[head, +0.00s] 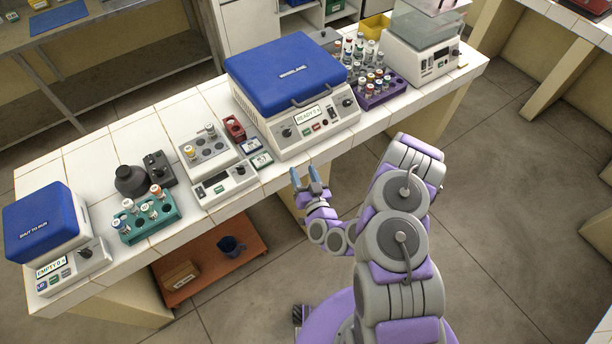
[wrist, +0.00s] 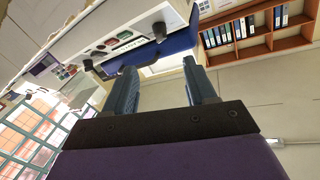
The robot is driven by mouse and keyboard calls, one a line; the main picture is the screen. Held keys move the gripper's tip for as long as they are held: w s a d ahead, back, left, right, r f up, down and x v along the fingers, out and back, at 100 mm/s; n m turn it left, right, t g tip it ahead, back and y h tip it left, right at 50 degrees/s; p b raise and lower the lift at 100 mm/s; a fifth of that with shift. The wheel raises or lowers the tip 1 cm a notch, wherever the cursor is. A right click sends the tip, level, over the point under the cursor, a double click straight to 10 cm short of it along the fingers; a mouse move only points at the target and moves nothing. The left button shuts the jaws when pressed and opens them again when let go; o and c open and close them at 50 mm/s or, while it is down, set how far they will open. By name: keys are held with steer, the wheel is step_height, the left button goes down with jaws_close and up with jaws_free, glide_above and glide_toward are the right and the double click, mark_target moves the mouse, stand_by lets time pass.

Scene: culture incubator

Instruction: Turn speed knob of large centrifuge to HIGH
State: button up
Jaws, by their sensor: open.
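The large centrifuge (head: 285,85) stands on the white tiled bench with its blue lid shut and a display reading READY. Its front panel has a dark knob (head: 286,132) at the left and another dark knob (head: 347,102) at the right. Their labels are too small to read, so I cannot tell which is the speed knob or its setting. My gripper (head: 307,172) is open and empty, in front of the bench edge and below the panel, apart from both knobs. The wrist view shows the tilted panel (wrist: 112,45) beyond my open fingers (wrist: 162,75).
A small blue-lidded centrifuge (head: 45,222) stands at the bench's left end. A teal tube rack (head: 145,228) and a grey heater-like device (head: 226,186) stand left of the large centrifuge. A purple tube rack (head: 385,94) and a balance (head: 424,62) stand right. Open floor lies right.

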steer(key=shift+p+v, duration=0.45)
steer(key=shift+v, duration=0.7)
steer(key=shift+a, duration=0.1)
steer(key=w+a+r+n+g+y+b, duration=0.1)
steer(key=a+n+g+y+b, duration=0.2)
steer(key=n+g, duration=0.45)
steer(key=s+d+r+m+g+h+b, duration=0.1)
steer(key=s+d+r+m+g+h, duration=0.2)
steer(key=s+d+r+g+h, duration=0.75)
steer(key=s+d+r+m, duration=0.1)
steer(key=s+d+r, duration=0.1)
steer(key=s+r, duration=0.2)
steer(key=s+d+r+m+y+b, duration=0.1)
steer(key=s+r, duration=0.3)
steer(key=s, duration=0.7)
steer(key=s+d+r+m+b, duration=0.1)
steer(key=s+d+r+m, duration=0.2)
steer(key=s, duration=0.5)
steer(key=shift+d+r+g+y, duration=0.3)
steer(key=shift+r+y, duration=0.05)
steer(key=shift+r, duration=0.25)
